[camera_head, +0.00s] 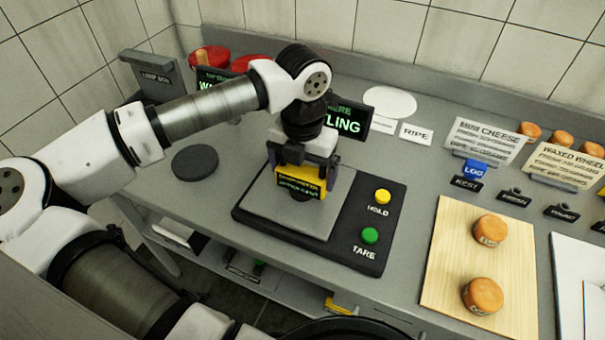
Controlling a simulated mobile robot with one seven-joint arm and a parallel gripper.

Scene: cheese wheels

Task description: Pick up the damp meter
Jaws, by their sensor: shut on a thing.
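The damp meter (301,185) is a small yellow block with a dark lettered face. It is in my gripper (301,168), over the grey plate of the black scale (285,212). My gripper points down and is shut on the meter. A small dark part shows under the meter's lower edge. I cannot tell whether the meter touches the plate or hangs just above it.
A wooden board (440,255) with two orange cheeses is further right. A dark round disc (195,162) lies to the left. Display signs (350,119) stand behind.

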